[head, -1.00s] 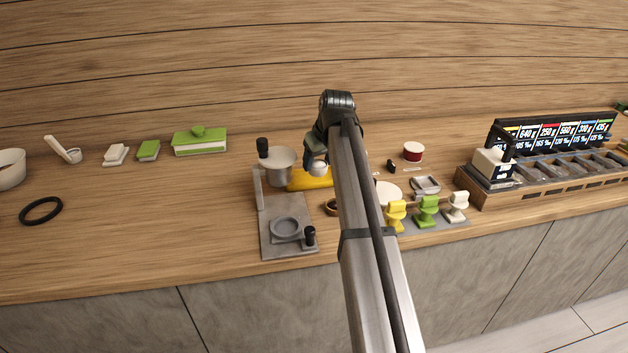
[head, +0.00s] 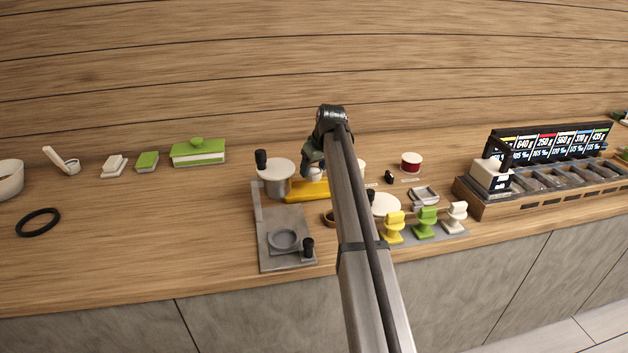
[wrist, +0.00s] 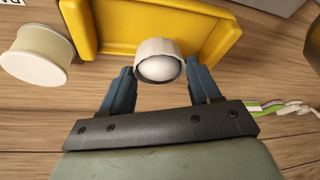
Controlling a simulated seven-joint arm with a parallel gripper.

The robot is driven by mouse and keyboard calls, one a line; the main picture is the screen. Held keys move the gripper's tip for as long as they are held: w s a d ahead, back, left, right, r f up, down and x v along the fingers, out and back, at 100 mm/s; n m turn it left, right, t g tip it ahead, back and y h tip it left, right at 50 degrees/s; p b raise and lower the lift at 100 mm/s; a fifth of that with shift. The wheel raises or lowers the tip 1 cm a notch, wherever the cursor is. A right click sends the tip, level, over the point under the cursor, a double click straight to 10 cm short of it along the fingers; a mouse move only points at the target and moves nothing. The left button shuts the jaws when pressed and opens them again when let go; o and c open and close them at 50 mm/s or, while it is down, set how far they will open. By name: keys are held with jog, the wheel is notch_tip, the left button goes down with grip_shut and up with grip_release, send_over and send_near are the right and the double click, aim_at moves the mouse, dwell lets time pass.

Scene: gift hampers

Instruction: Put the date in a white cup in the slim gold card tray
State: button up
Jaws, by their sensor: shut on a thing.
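My gripper (wrist: 158,82) is shut on a small white cup (wrist: 158,47), with one finger at each side of it. A pale rounded item (wrist: 160,67) shows in the cup's mouth; I cannot make out its kind. The yellow-gold tray (wrist: 112,35) lies just beyond the fingers in the wrist view, and the cup overlaps its near edge there. I cannot tell whether the cup touches the tray. In the head view my gripper (head: 313,168) is at the back of the gold tray (head: 306,192), and the fingers partly hide the cup.
A grey press stand (head: 283,250) and a lidded metal pot (head: 275,180) stand left of the tray. A white-lidded tub (wrist: 38,55) is beside it in the wrist view. Yellow, green and white stands (head: 427,222) are to the right.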

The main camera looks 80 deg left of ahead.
aim_at(316, 173)
jog(key=shift+f, duration=2.25)
jog(key=shift+f, duration=0.1)
jog(key=o, duration=1)
jog(key=v, duration=1.2)
jog(key=shift+w+d, duration=0.1)
